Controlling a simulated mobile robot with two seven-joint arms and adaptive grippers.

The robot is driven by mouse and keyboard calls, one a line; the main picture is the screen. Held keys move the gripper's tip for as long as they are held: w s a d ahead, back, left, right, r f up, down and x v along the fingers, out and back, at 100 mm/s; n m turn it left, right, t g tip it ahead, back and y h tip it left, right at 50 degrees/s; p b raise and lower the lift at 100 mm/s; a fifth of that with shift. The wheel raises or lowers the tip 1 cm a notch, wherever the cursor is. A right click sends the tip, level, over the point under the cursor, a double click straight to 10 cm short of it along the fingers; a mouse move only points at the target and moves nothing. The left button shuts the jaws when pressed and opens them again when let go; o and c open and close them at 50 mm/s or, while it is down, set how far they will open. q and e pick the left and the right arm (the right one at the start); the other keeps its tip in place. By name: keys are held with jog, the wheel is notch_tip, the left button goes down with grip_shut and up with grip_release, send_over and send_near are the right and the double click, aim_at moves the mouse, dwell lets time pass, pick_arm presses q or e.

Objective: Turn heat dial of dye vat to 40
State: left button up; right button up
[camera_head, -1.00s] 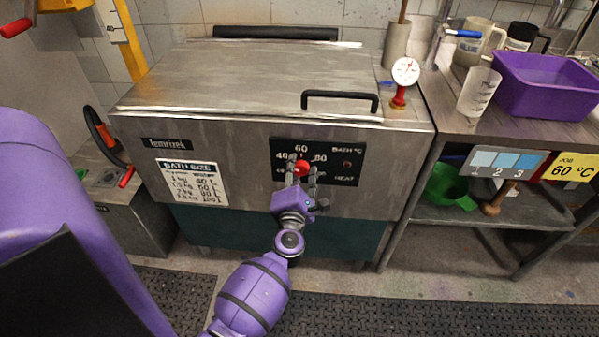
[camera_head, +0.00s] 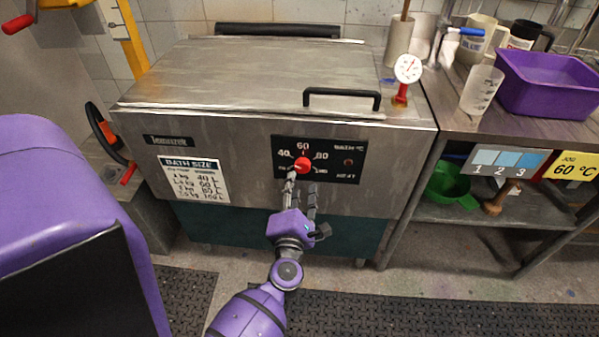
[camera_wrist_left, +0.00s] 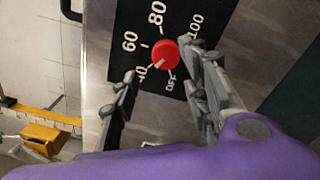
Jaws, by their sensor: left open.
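The dye vat (camera_head: 170,120) is a steel box with a closed lid. Its red heat dial (camera_head: 303,165) sits on a black panel (camera_head: 345,152) on the front, and also shows in the left wrist view (camera_wrist_left: 168,49). There the dial's pale pointer is turned to the lower left, towards the 40 mark; the exact alignment is hard to read. My left gripper (camera_head: 301,186) is open and empty, just below and in front of the dial, with its fingers apart and clear of it. My right gripper is not in view.
A lid handle (camera_head: 342,93) and a red-based thermometer (camera_head: 406,72) are above the panel. A steel bench (camera_head: 450,118) at right bears a purple tub (camera_head: 548,84) and a beaker (camera_head: 481,90). A yellow 60 °C card (camera_head: 574,165) hangs there. The floor before the vat is clear.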

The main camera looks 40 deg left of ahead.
pick_arm(q)
jog(key=shift+v, duration=2.35)
